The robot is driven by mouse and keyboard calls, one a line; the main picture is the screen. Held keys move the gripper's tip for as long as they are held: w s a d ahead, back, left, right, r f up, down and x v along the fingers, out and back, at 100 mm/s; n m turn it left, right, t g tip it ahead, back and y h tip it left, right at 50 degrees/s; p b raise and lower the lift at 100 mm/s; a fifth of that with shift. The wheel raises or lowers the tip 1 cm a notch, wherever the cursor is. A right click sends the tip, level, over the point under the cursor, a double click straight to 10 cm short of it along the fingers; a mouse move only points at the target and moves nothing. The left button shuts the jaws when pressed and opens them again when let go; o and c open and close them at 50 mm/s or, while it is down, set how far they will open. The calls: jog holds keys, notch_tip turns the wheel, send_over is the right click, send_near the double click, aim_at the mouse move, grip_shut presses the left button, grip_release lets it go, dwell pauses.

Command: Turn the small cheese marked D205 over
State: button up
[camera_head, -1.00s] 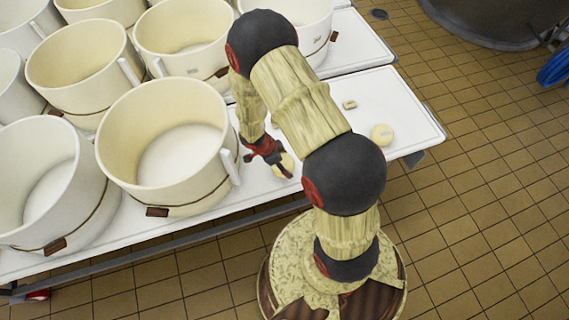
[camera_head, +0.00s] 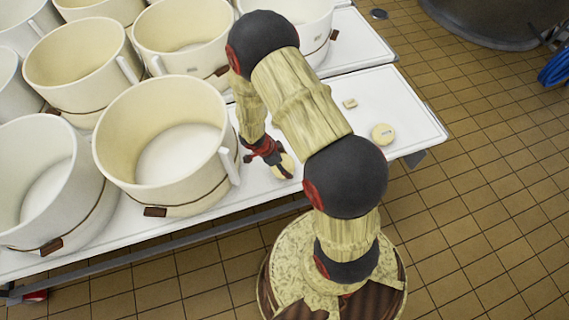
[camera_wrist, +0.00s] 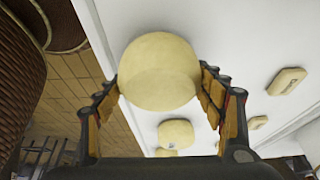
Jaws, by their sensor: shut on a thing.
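My gripper (camera_wrist: 160,98) is shut on a small round pale-yellow cheese (camera_wrist: 160,72), one finger on each side of it. In the head view the held cheese (camera_head: 285,166) shows at the tip of my gripper (camera_head: 275,157), over the white table near its front edge. No mark is readable on the side facing the wrist camera. I cannot tell whether it touches the table. Another round cheese (camera_head: 382,134) with a small dark mark lies flat at the table's right end; its lettering is too small to read.
A small block (camera_head: 349,103) lies behind that round cheese. A large cream vat (camera_head: 165,150) stands close left of my gripper, with several more beyond. The white table (camera_head: 410,120) is mostly clear on the right.

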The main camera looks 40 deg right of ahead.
jog(key=shift+f, duration=0.7)
dwell(0.5)
jog(key=o, duration=1.6)
jog(key=shift+o, duration=0.7)
notch_tip(320, 180, up, 10)
